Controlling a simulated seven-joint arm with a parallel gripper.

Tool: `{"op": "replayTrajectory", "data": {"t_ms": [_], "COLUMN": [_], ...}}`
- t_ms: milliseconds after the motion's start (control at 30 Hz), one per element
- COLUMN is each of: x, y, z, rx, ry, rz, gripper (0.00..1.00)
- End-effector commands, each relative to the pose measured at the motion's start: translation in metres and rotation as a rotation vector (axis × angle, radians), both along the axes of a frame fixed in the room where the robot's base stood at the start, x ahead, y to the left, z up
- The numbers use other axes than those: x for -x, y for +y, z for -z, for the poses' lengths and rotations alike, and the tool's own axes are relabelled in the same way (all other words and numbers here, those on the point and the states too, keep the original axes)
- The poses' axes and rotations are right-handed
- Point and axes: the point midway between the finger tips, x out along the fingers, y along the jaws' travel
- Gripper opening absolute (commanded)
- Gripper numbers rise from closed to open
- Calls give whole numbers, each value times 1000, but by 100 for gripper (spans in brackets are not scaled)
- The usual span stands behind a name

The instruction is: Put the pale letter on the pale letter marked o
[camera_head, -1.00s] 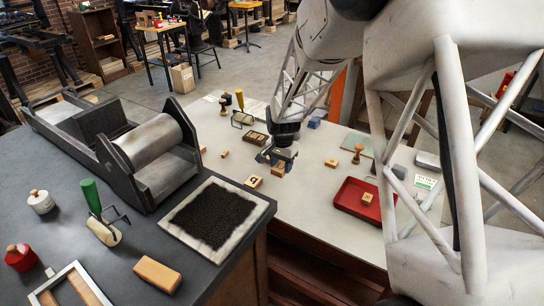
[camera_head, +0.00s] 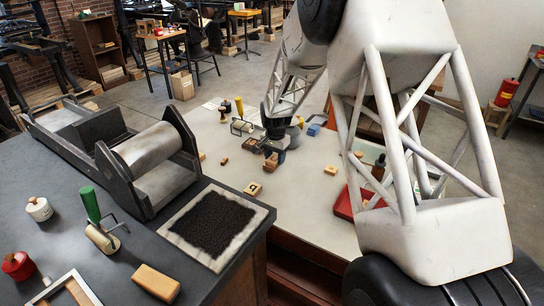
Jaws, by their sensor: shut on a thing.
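My gripper (camera_head: 275,148) is above the pale worktable, left of the picture's middle, shut on a small wooden letter block (camera_head: 270,160). The held block looks brownish and is partly hidden by the jaws. A pale letter block with a dark mark on top (camera_head: 253,189) lies on the table in front of the gripper and a little left, apart from it. The mark is too small to read. Another pale block (camera_head: 330,170) lies to the right. Smaller blocks lie to the left (camera_head: 224,161) and farther left (camera_head: 202,156).
A brown box (camera_head: 250,145) is just left of my gripper. A red tray (camera_head: 343,206) on the right is largely hidden by my arm. A blue thing (camera_head: 313,130) stands behind. The dark bench with an ink pad (camera_head: 256,221) is at front left. The table between marked block and tray is clear.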

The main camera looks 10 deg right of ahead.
Motion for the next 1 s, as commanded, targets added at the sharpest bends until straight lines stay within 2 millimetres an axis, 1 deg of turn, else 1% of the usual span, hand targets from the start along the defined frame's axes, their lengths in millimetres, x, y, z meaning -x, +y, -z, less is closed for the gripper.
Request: {"op": "replayTrajectory", "data": {"t_ms": [33,200,400,600,867,1000], "x": [-8,-32,-53,-60,-60,-60], "y": [0,-1,-2,-2,-3,-2], "z": [1,3,5,6,6,11], "rx": [0,0,0,0,0,0], "ry": [0,0,0,0,0,1], "rz": [0,0,0,0,0,0], "gripper": [24,24,24,24,24,24]}}
